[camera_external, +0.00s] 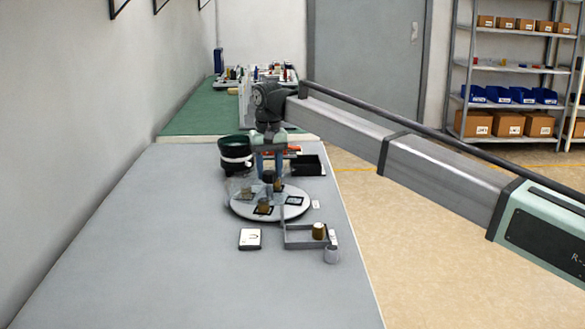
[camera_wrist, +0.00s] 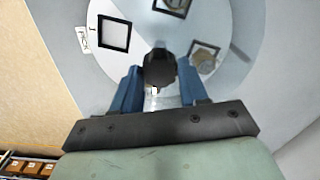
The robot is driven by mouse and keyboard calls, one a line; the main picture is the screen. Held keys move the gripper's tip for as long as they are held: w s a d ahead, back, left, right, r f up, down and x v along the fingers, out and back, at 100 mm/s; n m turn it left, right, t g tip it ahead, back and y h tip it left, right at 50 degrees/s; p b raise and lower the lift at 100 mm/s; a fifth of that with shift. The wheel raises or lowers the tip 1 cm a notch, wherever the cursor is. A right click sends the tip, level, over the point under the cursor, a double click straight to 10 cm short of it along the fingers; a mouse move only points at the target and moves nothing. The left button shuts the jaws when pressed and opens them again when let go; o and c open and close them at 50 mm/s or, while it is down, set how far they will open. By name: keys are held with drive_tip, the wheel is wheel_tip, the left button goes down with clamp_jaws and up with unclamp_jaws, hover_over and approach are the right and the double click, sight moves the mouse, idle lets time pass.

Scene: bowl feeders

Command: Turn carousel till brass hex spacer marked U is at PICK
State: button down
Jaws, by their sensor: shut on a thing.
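The carousel (camera_external: 240,209) is a round white disc with black square frames; its pale surface fills much of the wrist view (camera_wrist: 110,75). My gripper (camera_external: 268,171) points down at its middle, with its blue fingers (camera_wrist: 160,78) closed on a dark knob (camera_wrist: 159,66). One brass-brown spacer (camera_external: 264,207) stands in the front frame and another (camera_external: 277,185) further back. Their letters are unreadable. In the wrist view, one frame holds a round tan piece (camera_wrist: 205,62); another frame (camera_wrist: 115,34) is empty, beside the PICK label (camera_wrist: 83,40).
A card marked U (camera_external: 250,239) lies in front of the carousel. A grey tray (camera_external: 300,244) with a brass piece (camera_external: 318,230) and a pale cup (camera_external: 331,254) stand front right. A dark bowl feeder (camera_external: 235,150) and black bin (camera_external: 308,167) are behind. The near table is clear.

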drive_tip(key=shift+m, duration=3.6)
drive_tip(key=shift+d+m, duration=0.1)
drive_tip(key=shift+m, duration=7.1)
drive_tip(key=shift+s+m, duration=0.1)
drive_tip(key=shift+m, duration=3.7)
drive_tip(key=c, duration=0.6)
unclamp_jaws()
drive_tip(key=shift+r, duration=0.1)
